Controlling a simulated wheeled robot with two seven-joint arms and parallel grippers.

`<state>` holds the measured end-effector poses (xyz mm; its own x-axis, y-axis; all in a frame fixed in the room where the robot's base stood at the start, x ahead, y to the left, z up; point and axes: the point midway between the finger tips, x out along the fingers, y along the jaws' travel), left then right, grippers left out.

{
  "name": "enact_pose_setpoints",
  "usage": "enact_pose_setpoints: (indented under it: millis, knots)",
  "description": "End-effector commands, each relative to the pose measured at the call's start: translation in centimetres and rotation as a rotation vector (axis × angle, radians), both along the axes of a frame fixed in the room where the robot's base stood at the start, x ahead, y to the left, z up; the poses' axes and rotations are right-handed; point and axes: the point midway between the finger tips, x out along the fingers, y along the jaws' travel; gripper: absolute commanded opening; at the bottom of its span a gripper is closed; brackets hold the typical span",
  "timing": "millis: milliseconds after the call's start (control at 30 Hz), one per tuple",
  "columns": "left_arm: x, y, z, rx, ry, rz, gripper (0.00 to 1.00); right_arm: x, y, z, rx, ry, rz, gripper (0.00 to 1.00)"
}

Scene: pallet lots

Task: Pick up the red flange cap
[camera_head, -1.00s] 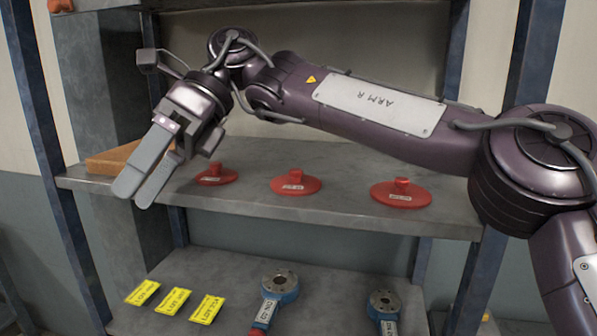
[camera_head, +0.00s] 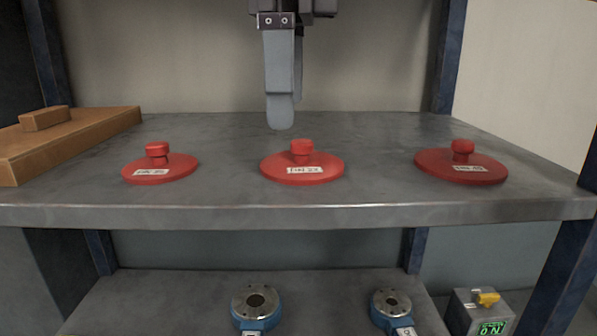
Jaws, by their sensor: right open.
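Three red flange caps with knobs and white labels stand in a row on the grey shelf (camera_head: 380,212): a left cap (camera_head: 175,172), a middle cap (camera_head: 322,165) and a right cap (camera_head: 435,162). The label writing is too small to read surely. My right gripper (camera_head: 283,125) hangs down from the top of the view, above and slightly left of the middle cap's knob. It is open and seen edge-on, with one finger mostly covering the other. It holds nothing and looks apart from the caps. My left gripper is not in view.
A wooden board (camera_head: 85,135) with a block on it lies at the shelf's left end. Blue posts (camera_head: 449,60) frame the shelf.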

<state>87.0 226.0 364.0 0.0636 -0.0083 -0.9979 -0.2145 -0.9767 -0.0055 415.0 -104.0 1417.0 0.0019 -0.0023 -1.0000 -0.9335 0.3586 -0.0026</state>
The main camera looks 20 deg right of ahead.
Motion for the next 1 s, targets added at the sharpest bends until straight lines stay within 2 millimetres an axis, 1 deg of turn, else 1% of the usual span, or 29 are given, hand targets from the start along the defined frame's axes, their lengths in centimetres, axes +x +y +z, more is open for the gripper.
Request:
enact_pose_setpoints:
  millis: [33,167,233,333,433,667,833,1000]
  knots:
    - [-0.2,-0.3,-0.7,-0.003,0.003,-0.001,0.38,-0.1,-0.1,-0.9,0.002,0.002,0.001,1.00]
    - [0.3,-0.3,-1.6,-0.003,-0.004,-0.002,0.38,-0.4,-0.6,-2.8,0.003,0.002,0.002,1.00]
    - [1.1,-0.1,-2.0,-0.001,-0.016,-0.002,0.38,-0.6,-0.9,-3.8,0.003,0.002,0.002,1.00]
    - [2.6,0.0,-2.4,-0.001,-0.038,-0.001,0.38,-0.6,-0.8,-5.0,0.002,0.002,0.002,1.00]
    - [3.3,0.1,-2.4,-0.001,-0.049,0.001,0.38,-0.6,-0.8,-5.4,0.003,0.001,0.001,1.00]
    - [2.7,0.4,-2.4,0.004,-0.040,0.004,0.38,-0.6,-0.8,-5.4,0.003,0.000,0.001,1.00]
    - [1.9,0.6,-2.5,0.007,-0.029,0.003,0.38,-0.6,-0.8,-5.4,0.002,0.000,0.001,0.78]
    - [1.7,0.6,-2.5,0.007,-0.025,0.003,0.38,-0.6,-0.8,-5.4,0.002,0.000,0.001,0.57]
